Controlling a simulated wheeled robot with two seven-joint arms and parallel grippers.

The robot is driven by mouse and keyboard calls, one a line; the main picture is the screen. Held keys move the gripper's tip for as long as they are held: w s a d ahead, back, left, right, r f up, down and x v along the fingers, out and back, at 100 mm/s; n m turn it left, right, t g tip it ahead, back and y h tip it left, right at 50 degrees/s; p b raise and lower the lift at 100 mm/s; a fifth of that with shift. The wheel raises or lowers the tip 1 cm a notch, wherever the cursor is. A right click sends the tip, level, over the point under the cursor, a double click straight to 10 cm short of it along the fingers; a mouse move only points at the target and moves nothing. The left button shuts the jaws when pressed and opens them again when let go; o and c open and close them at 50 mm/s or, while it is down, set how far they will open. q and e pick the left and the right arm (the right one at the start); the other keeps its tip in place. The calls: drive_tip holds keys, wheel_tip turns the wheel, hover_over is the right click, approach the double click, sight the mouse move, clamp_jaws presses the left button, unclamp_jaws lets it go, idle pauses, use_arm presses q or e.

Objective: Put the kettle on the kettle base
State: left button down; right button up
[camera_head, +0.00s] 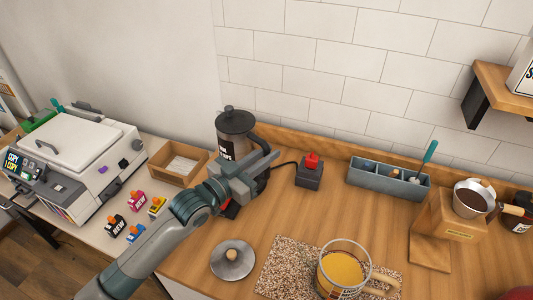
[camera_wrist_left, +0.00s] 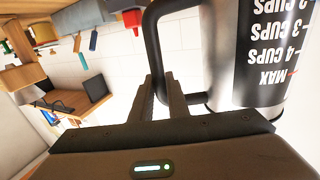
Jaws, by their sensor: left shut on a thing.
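The kettle (camera_head: 234,124), a grey vessel with a dark lid and black handle, stands upright near the back left of the wooden counter. It also shows in the left wrist view (camera_wrist_left: 236,60), with cup markings on a black panel. My left gripper (camera_head: 268,160) is shut on the kettle's handle (camera_wrist_left: 151,50). My gripper and wrist hide the kettle's lower part. A dark piece with a red part (camera_head: 232,209) shows below my wrist; it may be the kettle base. I cannot tell whether the kettle touches it. My right gripper is not in view.
A dark block with a red top (camera_head: 308,174) and a cord stands right of the kettle. A grey lid (camera_head: 232,260) and a glass jug (camera_head: 342,270) on a speckled mat are in front. A grey tray (camera_head: 365,184) and wooden stand (camera_head: 432,250) are right. The middle counter is clear.

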use_arm(q)
wheel_tip(320, 180, down, 2)
drive_tip(key=shift+f+p, duration=0.1)
drive_tip(key=shift+p, duration=0.4)
drive_tip(key=shift+f, duration=0.65)
drive_tip(key=c, duration=1.8)
unclamp_jaws()
drive_tip(key=shift+f, duration=0.2)
drive_tip(key=shift+o, duration=0.4)
drive_tip(key=shift+s, duration=0.1)
